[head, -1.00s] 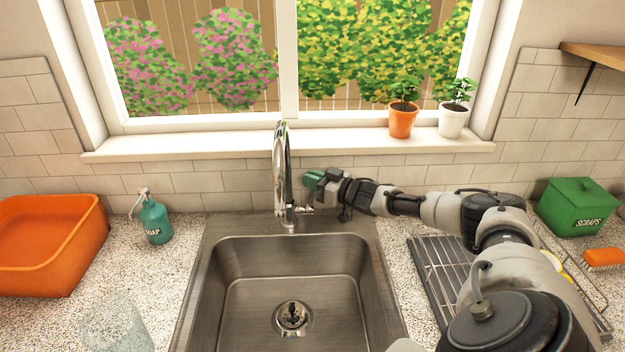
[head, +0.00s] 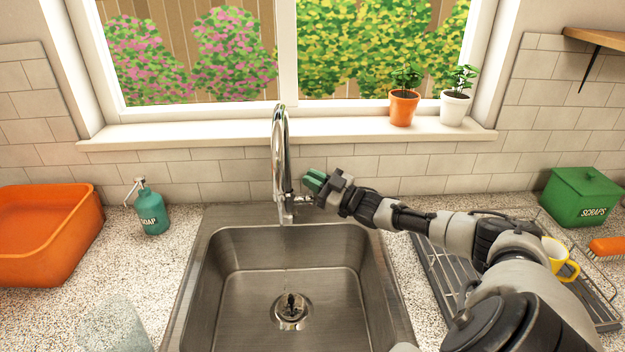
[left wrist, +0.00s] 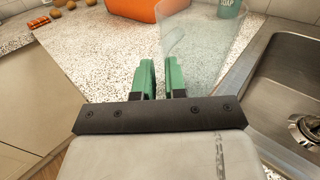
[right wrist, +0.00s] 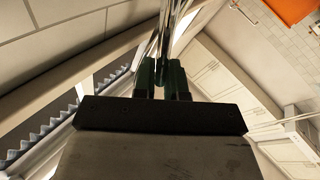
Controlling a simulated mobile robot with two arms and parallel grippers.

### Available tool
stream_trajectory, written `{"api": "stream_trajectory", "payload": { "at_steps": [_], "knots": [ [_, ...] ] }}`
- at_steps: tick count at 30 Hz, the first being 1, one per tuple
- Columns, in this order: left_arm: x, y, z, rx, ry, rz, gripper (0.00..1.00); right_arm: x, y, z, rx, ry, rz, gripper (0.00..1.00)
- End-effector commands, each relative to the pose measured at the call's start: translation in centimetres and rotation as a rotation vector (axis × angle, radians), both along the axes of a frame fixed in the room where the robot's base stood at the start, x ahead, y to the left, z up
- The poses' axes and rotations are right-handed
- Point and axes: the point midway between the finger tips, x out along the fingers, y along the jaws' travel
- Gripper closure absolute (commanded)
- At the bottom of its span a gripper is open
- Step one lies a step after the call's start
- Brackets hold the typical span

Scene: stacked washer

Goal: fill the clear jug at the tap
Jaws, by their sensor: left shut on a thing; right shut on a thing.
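The clear jug (head: 115,326) stands at the lower left of the head view, on the counter left of the sink. It also shows in the left wrist view (left wrist: 205,40), where my left gripper (left wrist: 161,65) is shut on its near side. The left gripper is outside the head view. The chrome tap (head: 281,160) rises behind the sink, its spout over the basin. My right gripper (head: 314,182) is shut on the tap's side lever, which its fingers mostly hide. In the right wrist view the green fingertips (right wrist: 163,68) close against chrome. I cannot tell whether water runs.
The steel sink (head: 213,290) has a drain (head: 291,307) and is otherwise empty. An orange tub (head: 45,240) and soap bottle (head: 151,212) stand left. A drying rack (head: 440,290), yellow mug (head: 558,258) and green scraps bin (head: 582,198) are right. Potted plants line the sill.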

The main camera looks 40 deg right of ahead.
Motion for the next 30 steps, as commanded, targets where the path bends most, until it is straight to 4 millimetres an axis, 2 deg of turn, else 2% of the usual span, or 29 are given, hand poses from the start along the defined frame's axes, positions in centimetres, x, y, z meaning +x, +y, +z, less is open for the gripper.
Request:
{"api": "stream_trajectory", "payload": {
  "at_steps": [7,24,25,29,30],
  "knots": [
    [0.01,0.0,-0.99,0.0,-0.001,0.0,1.0,-0.74,0.64,-0.64,-0.066,-0.079,0.0,1.0],
    [0.01,-0.01,-1.14,0.0,-0.001,0.0,1.0,-0.95,0.81,-0.6,-0.089,-0.107,0.0,1.0],
    [0.01,-0.01,-1.14,0.0,-0.001,0.0,1.0,-0.94,0.8,-0.61,-0.089,-0.106,-0.001,0.84],
    [0.01,0.0,-1.15,0.0,-0.001,0.0,1.0,-0.94,0.8,-0.62,-0.089,-0.106,0.0,0.64],
    [0.01,0.0,-1.15,0.0,-0.001,0.0,1.0,-0.94,0.8,-0.62,-0.089,-0.106,0.0,0.64]
  ]
}}
